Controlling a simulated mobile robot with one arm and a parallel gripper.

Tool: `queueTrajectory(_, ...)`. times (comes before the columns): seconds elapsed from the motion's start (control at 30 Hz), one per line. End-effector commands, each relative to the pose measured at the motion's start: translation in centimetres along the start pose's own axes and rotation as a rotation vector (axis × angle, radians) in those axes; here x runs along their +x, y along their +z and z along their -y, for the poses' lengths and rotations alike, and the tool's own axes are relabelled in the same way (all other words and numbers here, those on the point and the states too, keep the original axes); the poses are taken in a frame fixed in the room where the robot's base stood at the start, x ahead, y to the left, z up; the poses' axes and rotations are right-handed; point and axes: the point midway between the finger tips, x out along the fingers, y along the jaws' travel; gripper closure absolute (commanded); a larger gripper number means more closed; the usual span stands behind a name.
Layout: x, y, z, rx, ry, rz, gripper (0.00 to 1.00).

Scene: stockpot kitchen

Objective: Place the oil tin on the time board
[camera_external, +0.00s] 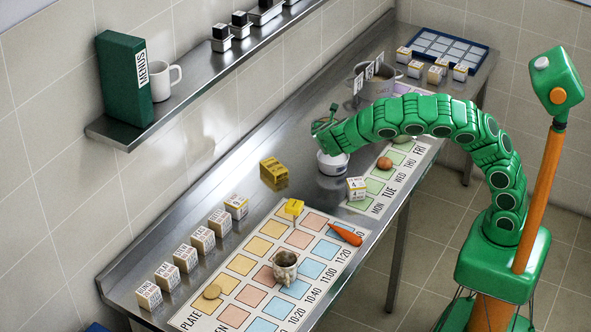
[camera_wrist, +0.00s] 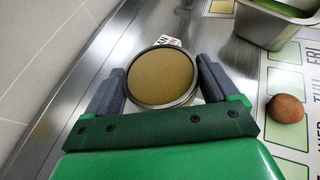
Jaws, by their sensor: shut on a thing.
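My gripper (camera_wrist: 162,85) is shut on a round container (camera_wrist: 163,78) with a flat tan top and a metal rim. In the external view the pale container (camera_external: 333,165) is below my arm's end, over or on the steel counter; contact is unclear. I cannot read a label on it, so I cannot tell whether it is the oil tin. A yellow boxy tin (camera_external: 273,168) stands apart on the counter, left of my gripper. The time board (camera_external: 228,284), with coloured squares and printed times, lies in front. My arm partly hides my gripper in the external view.
A day board (camera_external: 361,205) holds a brown ball (camera_external: 385,163). A shelf (camera_external: 118,130) overhangs the back.

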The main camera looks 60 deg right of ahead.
Motion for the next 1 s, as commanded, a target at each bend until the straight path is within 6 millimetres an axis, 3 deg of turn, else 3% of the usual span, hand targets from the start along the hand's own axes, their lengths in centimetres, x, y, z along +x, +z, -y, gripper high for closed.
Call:
queueTrajectory(0.17,-2.4,-1.0,-1.3,-0.019,0.045,-0.002,0.51)
queueTrajectory(0.27,-5.2,-2.1,-2.7,-0.040,0.096,-0.004,0.51)
queueTrajectory(0.6,-17.0,-7.2,-6.7,-0.128,0.307,-0.019,0.51)
queueTrajectory(1.0,-31.5,-13.1,-8.3,-0.230,0.554,-0.029,0.51)
